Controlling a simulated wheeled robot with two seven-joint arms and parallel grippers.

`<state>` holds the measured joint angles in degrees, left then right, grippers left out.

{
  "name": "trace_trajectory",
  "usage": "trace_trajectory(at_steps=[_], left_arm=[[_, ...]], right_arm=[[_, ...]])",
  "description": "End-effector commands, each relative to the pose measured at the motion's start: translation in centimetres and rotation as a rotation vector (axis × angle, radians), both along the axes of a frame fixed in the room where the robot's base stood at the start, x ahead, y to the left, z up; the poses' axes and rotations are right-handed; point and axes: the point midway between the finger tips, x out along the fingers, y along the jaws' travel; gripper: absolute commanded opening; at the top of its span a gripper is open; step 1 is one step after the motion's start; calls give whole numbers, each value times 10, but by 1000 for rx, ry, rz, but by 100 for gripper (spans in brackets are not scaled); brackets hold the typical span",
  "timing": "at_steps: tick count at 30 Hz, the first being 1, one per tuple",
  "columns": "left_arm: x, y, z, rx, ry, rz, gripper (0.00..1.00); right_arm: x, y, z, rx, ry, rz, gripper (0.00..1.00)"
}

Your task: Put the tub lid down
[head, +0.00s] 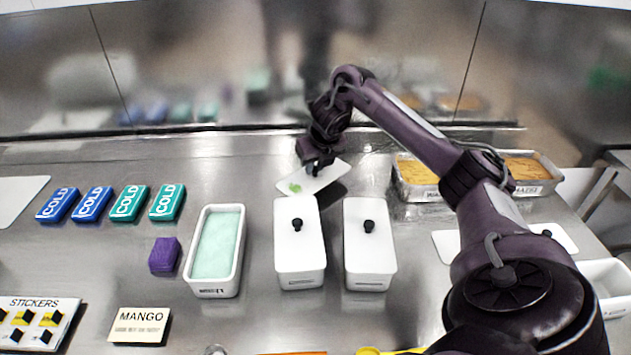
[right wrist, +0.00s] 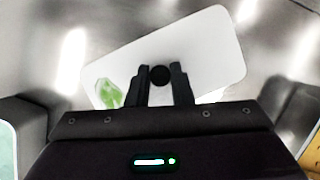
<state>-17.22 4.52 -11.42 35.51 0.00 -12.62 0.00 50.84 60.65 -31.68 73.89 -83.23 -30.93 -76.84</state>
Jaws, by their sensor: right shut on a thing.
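The tub lid (head: 325,178) is a white rectangular plate with a green mark near one end and a dark knob. My right gripper (head: 317,168) is shut on its knob and holds it at an angle behind the two lidded tubs. In the right wrist view the lid (right wrist: 205,58) spans the middle, with its knob between the fingers of my right gripper (right wrist: 160,78). A dark shadow on the counter beside it suggests the lid is above the surface. An open white tub (head: 239,262) with pale green contents stands left of the lidded tubs. My left gripper is out of view.
Two lidded white tubs (head: 300,240) (head: 369,240) stand at the centre. Several COLD packs (head: 130,204) and a purple block (head: 164,255) lie left. Metal trays (head: 418,190) of yellow food stand back right. Bare counter (head: 235,165) lies left of the held lid.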

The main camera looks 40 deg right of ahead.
Motion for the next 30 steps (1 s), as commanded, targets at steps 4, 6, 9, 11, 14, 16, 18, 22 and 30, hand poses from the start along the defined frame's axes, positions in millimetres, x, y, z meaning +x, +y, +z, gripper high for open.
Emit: trace_trajectory(at_steps=[4,6,9,11,14,16,18,22,30], left_arm=[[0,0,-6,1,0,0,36],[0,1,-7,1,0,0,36],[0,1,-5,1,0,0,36],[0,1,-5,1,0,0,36],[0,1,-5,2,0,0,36],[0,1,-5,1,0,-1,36],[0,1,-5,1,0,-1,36],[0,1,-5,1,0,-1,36],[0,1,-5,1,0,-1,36]], right_arm=[[0,1,-11,2,0,1,0],[-1,0,-18,1,2,0,0],[-1,0,-33,1,3,-1,0],[-1,0,-39,0,1,0,0],[0,0,-40,1,-2,-1,0],[0,0,-40,1,-2,-1,0],[0,0,-40,1,-1,-1,0],[0,0,-41,1,-1,0,28],[0,0,-41,1,-1,-1,42]])
